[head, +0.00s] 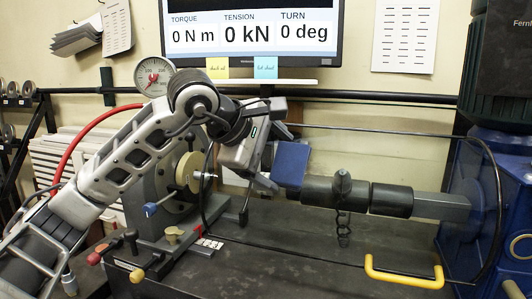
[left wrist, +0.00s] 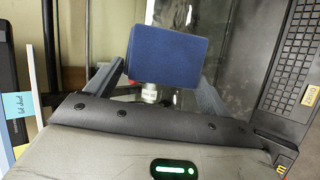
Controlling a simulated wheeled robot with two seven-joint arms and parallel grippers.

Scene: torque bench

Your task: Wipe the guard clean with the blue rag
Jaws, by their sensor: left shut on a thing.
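The blue rag (head: 291,164) looks like a flat dark blue pad. My left gripper (head: 272,172) is shut on it, and the rag sticks out beyond the fingers. The left wrist view shows the rag (left wrist: 166,54) between the two fingers of the left gripper (left wrist: 160,82). The guard (head: 365,133) is a clear panel with a thin black rim and a yellow handle (head: 404,273) at its lower right. The rag is in front of the guard's left part in the head view; I cannot tell whether it touches the panel. Any dirt on the guard is hard to make out. My right gripper is out of view.
Behind the guard a dark shaft (head: 392,199) runs to a blue machine (head: 512,190) at the right. A round dial gauge (head: 154,75) and a screen (head: 252,32) stand at the back. Small levers with coloured knobs (head: 137,275) are at the lower left.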

